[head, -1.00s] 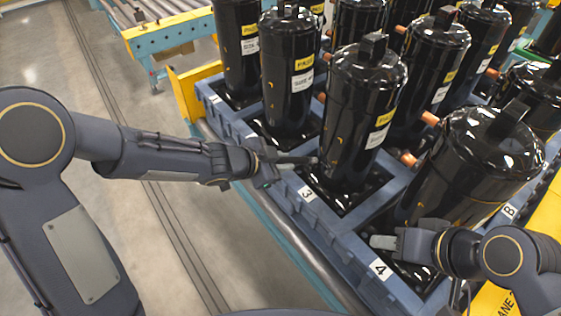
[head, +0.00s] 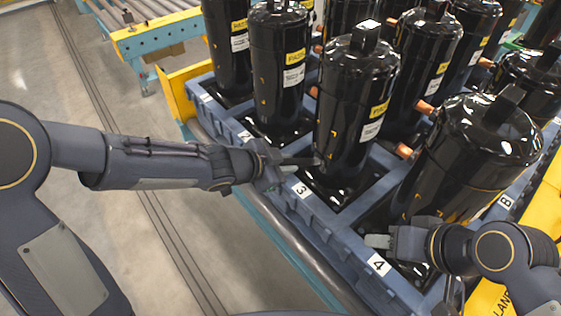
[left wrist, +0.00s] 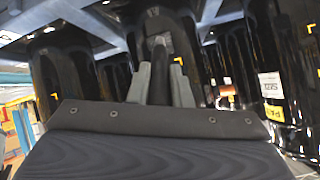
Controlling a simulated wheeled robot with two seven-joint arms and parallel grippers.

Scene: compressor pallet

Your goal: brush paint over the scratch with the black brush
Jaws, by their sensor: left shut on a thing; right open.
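My left gripper (head: 272,162) is shut on the black brush (head: 300,161), which points right toward the lower side of the black compressor (head: 352,100) in slot 3. In the left wrist view the brush (left wrist: 158,82) stands between the two grey fingers, its tip near a dark surface. I cannot tell whether the tip touches the compressor. I cannot make out the scratch for certain; small yellowish marks show on several shells. My right gripper (head: 378,241) is open and low beside the compressor (head: 468,155) in slot 4.
Several more black compressors with copper stubs stand close together in the blue pallet (head: 298,208). A roller conveyor (head: 300,250) runs along its near side. The floor at left is clear.

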